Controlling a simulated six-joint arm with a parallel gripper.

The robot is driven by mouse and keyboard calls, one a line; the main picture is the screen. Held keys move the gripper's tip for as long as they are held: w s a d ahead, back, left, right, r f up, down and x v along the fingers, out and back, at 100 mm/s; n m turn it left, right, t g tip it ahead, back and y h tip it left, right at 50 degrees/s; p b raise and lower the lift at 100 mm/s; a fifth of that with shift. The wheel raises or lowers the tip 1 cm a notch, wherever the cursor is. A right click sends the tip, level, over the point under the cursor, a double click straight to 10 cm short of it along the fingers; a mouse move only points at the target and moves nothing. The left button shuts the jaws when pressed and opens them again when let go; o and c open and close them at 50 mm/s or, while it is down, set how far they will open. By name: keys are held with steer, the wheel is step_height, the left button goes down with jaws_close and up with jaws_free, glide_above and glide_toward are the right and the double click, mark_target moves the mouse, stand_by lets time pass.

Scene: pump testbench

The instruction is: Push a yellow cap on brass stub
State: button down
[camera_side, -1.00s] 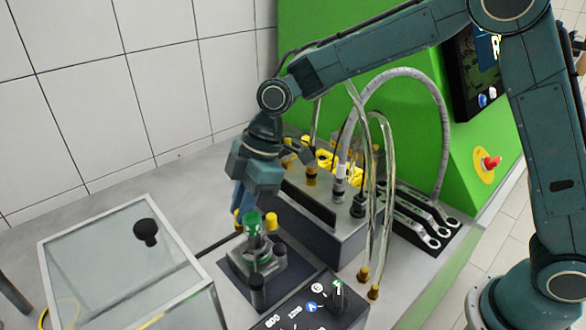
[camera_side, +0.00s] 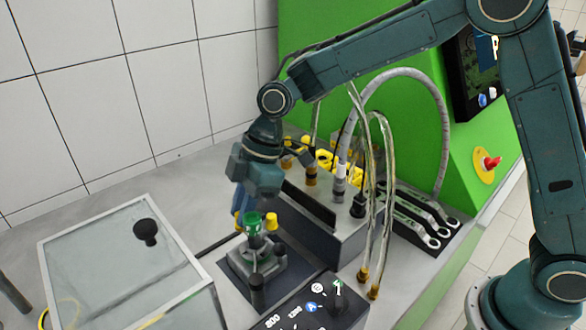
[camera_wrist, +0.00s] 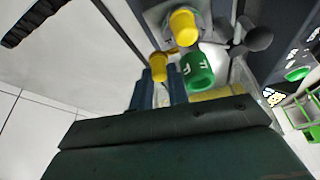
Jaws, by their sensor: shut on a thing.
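My gripper (camera_wrist: 161,86) is pointing down at the pump fixture, its two blue fingers shut on a small yellow cap (camera_wrist: 159,66). An orange-brass bit (camera_wrist: 173,50) shows just past that cap; I cannot tell whether the cap is seated on it. In the side view a yellow cap (camera_side: 237,220) shows beside the fingers, left of a green cap (camera_side: 253,223). The green cap, marked F, is right of my fingers in the wrist view (camera_wrist: 198,71). A second yellow cap (camera_side: 271,221) stands on the right; one like it is at the top of the wrist view (camera_wrist: 184,27).
A glass box (camera_side: 125,265) with a black knob stands at the left front. Black knobs (camera_side: 257,290) stick out around the fixture. Clear hoses (camera_side: 370,200) and a grey block (camera_side: 335,225) with yellow-capped fittings stand close behind on the right.

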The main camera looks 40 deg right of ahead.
steer(key=shift+s+f, duration=0.1)
steer(key=c, duration=1.3)
jaws_free()
steer(key=shift+s, duration=0.1)
steer(key=shift+a, duration=0.1)
steer(key=shift+r, duration=3.55)
steer(key=shift+r, duration=0.1)
